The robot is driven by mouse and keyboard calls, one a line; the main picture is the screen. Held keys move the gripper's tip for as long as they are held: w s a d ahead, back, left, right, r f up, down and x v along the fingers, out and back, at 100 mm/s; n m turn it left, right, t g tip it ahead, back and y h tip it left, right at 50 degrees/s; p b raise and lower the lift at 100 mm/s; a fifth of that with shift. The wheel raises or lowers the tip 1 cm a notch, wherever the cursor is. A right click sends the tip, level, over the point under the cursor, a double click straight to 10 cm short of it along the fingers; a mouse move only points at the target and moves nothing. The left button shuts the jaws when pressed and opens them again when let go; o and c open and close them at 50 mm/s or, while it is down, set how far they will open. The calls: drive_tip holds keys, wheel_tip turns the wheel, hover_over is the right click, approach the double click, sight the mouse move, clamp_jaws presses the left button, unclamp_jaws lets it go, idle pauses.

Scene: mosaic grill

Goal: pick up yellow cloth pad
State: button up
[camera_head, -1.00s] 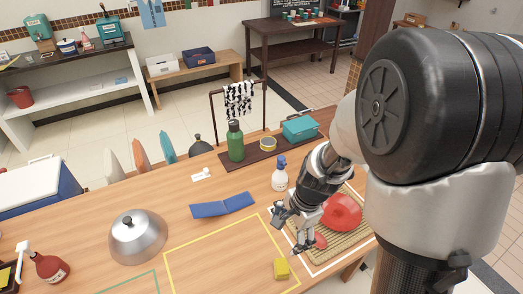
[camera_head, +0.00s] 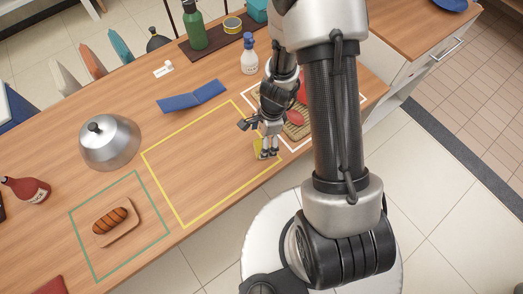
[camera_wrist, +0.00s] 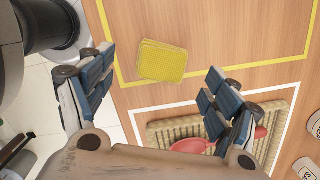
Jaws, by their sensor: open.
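The yellow cloth pad (camera_wrist: 162,61) lies flat on the wooden table in the wrist view, in a corner of the yellow outline. I cannot tell the exact height of the fingertips above the table.
A woven mat (camera_wrist: 180,130) with a red item (camera_wrist: 190,146) lies inside a white outline beside the pad. A white bottle with a blue cap (camera_head: 249,58), a blue folded item (camera_head: 192,96) and a metal dome (camera_head: 109,143) stand farther off. The yellow-outlined area is mostly clear.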

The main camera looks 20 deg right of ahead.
sight(261, 145)
drive_tip(key=f+b, duration=0.1)
drive_tip(key=f, duration=0.1)
drive_tip(key=f+b, duration=0.1)
drive_tip(key=f, duration=0.1)
drive_tip(key=f+b, duration=0.1)
drive_tip(key=f, duration=0.1)
drive_tip(key=shift+w+a+b, duration=0.15)
drive_tip(key=shift+w+b, duration=0.1)
drive_tip(key=shift+b, duration=0.15)
drive_tip(key=shift+r, duration=0.1)
drive_tip(key=shift+c, duration=0.2)
drive_tip(key=c, duration=1.1)
drive_tip(key=shift+r, duration=0.1)
wheel_tip(261, 145, up, 20)
drive_tip(key=p, duration=1.2)
